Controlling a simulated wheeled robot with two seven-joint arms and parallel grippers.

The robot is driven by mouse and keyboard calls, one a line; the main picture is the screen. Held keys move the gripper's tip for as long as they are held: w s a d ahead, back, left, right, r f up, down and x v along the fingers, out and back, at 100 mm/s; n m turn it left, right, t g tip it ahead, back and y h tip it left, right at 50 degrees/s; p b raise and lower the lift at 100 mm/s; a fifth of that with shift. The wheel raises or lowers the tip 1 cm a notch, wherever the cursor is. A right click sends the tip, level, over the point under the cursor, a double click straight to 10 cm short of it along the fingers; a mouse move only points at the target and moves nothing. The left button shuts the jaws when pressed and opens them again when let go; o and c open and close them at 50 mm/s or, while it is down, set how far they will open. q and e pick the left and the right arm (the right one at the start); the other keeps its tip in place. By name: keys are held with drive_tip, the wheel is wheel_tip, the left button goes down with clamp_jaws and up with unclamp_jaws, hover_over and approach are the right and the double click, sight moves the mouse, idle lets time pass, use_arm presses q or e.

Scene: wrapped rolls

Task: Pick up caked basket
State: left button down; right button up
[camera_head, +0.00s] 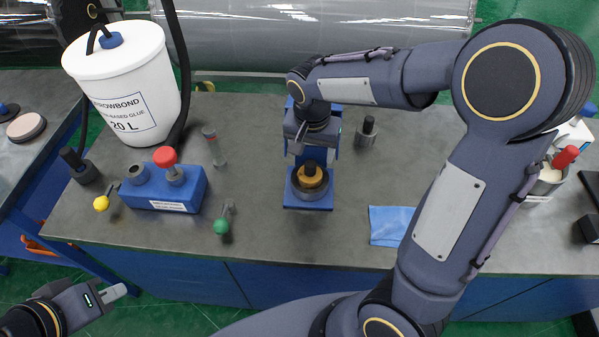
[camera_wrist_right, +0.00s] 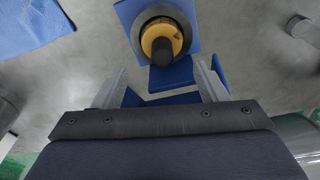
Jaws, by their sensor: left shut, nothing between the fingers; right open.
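A round dark grey cup (camera_head: 297,187), with a yellow-orange insert and an upright black knob (camera_head: 310,169), sits on a blue stand (camera_head: 322,206) on the bench. It may be the caked basket; no caking can be made out. In the right wrist view the yellow insert (camera_wrist_right: 152,38) and black knob show beyond the fingertips. My right gripper (camera_head: 299,140) is open and empty, behind the cup in the head view and apart from it. My left gripper (camera_head: 116,292) is shut and empty, off the bench's front edge at lower left.
A white glue bucket (camera_head: 125,85) and a blue holder with a red knob (camera_head: 165,187) stand left. A green-knobbed tool (camera_head: 222,222) lies near the front edge. A blue cloth (camera_head: 390,226) lies right of the stand.

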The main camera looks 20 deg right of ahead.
sight(311, 162)
drive_tip(key=f, duration=0.5)
drive_tip(key=w+f+p, duration=0.1)
drive_tip(key=f, duration=0.1)
drive_tip(key=shift+d+f, duration=0.2)
drive_tip(key=shift+f, duration=0.2)
drive_tip(key=c, duration=0.8)
drive_tip(key=shift+c, duration=0.2)
drive_tip(key=shift+r, duration=0.2)
